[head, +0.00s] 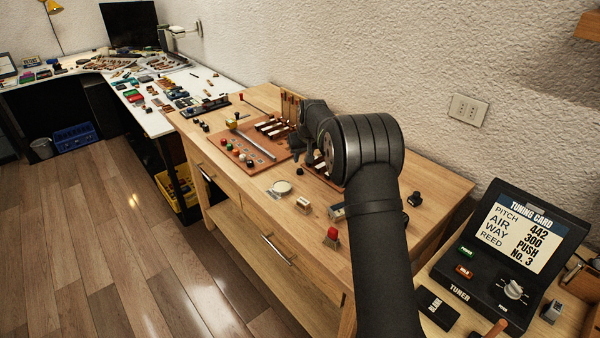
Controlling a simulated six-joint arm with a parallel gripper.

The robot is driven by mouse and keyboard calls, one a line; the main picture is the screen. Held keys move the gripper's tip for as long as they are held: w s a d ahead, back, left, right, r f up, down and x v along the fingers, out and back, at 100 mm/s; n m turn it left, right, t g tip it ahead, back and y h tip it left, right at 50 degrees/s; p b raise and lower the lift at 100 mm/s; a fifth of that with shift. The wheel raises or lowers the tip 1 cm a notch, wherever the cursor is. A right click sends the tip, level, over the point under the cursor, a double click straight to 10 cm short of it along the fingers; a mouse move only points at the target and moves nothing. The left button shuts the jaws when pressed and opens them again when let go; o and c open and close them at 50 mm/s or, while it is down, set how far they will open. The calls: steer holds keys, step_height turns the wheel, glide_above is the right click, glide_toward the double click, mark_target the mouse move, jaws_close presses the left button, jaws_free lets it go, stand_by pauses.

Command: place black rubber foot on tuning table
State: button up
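Two small black pieces could be the black rubber foot, and I cannot tell which is: one (415,199) on the right part of the wooden workbench, and a smaller one (300,173) near its middle. My gripper (296,153) is small and dark, over the workbench beside the brown board, partly hidden by my arm. I cannot tell whether its fingers are open or hold anything. The tuner (478,262) with its "Tuning Card" screen stands on a separate wooden table (455,262) at the lower right, which appears to be the tuning table.
The workbench (430,180) holds a brown board (225,160) with coloured knobs, a round pale disc (282,187), and a red-topped piece (332,237). A cluttered white desk (150,120) stands at the left.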

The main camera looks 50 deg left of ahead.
mark_target(300, 170)
steer(key=shift+x, duration=3.9)
steer(key=shift+w, duration=0.15)
jaws_close()
